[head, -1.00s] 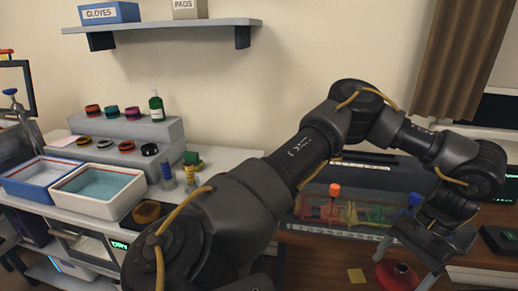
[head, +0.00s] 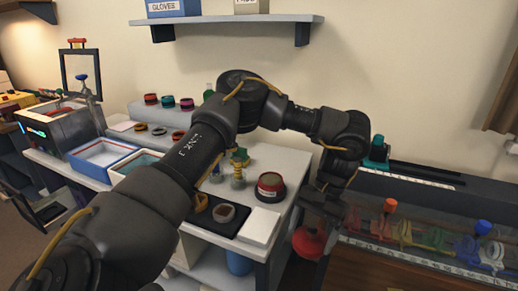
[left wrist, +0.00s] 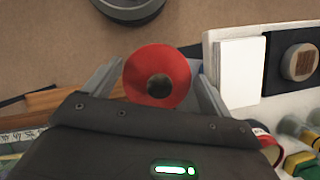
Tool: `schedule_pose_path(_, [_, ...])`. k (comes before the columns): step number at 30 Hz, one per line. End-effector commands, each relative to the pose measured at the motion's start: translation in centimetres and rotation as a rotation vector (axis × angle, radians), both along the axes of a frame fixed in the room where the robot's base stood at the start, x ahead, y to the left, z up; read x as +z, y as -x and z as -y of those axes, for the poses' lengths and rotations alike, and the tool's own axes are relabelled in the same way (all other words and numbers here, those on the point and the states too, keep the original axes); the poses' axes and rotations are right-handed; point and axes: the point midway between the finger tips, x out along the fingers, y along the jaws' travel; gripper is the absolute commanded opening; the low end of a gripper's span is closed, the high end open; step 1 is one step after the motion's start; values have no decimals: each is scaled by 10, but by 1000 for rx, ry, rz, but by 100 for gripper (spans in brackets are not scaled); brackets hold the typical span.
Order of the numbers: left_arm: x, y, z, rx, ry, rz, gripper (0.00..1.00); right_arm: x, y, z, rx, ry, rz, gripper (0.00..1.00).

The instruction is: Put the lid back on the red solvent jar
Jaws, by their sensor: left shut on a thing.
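The red solvent jar (head: 270,187) stands upright near the right edge of the white counter. It has a red band, a pale label and a brownish-green round top with no lid on it. My left gripper (head: 314,232) is shut on the red lid (head: 310,244), below and right of the jar in the head view, beyond the counter's edge. In the left wrist view the lid (left wrist: 157,77) is a red disc with a dark round centre between the two fingers (left wrist: 157,88). The jar (left wrist: 268,143) shows partly there, behind the gripper's body. My right gripper is not in view.
A white pad (head: 262,226) and a dark mat (head: 228,228) with small bowls lie in front of the jar. Small bottles (head: 238,168) stand left of it. A clear case with coloured parts (head: 430,238) is at the right.

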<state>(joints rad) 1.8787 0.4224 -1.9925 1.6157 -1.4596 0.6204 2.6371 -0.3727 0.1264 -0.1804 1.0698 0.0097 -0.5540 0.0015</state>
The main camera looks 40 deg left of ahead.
Motion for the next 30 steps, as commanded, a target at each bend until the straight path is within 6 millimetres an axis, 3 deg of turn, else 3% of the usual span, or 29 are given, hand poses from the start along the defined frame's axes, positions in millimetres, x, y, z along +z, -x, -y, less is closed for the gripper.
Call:
schedule_pose_path(1, [14, -4, -8, -10, -2, 1, 61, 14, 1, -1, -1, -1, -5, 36])
schedule_pose_path(4, [27, -13, -29, -87, -5, 1, 61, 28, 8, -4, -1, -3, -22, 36])
schedule_pose_path(8, [26, -25, -44, -341, -9, 1, 61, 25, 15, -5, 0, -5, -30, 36])
schedule_pose_path(14, [32, -47, -62, -954, -6, 0, 61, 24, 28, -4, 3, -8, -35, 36])
schedule_pose_path(21, [43, -72, -96, -1817, 2, 6, 61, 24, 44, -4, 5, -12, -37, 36])
schedule_pose_path(30, [57, -94, -137, -2567, 2, 13, 61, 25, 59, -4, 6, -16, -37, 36])
